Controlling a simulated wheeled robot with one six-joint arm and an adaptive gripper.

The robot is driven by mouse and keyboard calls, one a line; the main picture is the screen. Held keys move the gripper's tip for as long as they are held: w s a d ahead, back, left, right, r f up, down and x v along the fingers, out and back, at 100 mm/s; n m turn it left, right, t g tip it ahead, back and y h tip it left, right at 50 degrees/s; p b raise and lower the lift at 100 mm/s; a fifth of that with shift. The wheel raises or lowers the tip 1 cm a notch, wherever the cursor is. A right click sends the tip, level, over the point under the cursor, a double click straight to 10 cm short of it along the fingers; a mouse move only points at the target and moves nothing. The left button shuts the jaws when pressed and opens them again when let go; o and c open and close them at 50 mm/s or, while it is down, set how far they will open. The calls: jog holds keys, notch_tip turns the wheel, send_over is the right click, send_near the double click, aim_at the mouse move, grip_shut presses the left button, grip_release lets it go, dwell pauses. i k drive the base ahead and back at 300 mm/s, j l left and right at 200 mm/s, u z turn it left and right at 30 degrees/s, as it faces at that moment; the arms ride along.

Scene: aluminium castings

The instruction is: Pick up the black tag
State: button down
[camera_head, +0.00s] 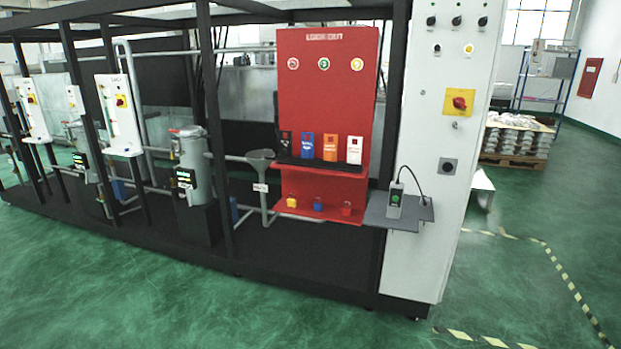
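The black tag (286,144) stands upright at the left end of a row of tags on the upper ledge of a red board (325,105). It is small and dark, with a little marking that is too small to read. A blue tag (307,146) is just to its right, followed by an orange tag (330,148) and a white tag (354,150). My gripper is not in view.
The lower red shelf (335,217) holds a yellow (292,202), a blue (318,205) and a red padlock-like item (346,208). A grey side shelf (415,212) with a dark handheld device (394,202) juts out at right. Black frame posts (213,110) stand left of the board. Green floor (250,315) in front is clear.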

aim_at(286, 145)
jog(key=i+l+z, duration=0.1)
jog(key=i+z, duration=0.25)
jog(key=i, duration=1.2)
jog(key=i+l+u, duration=0.1)
jog(key=i+u, duration=0.25)
jog(key=i+l+u, duration=0.35)
jog(key=i, duration=0.2)
jog(key=i+l+u, duration=0.25)
jog(key=i+u, duration=0.15)
jog(key=i, duration=0.05)
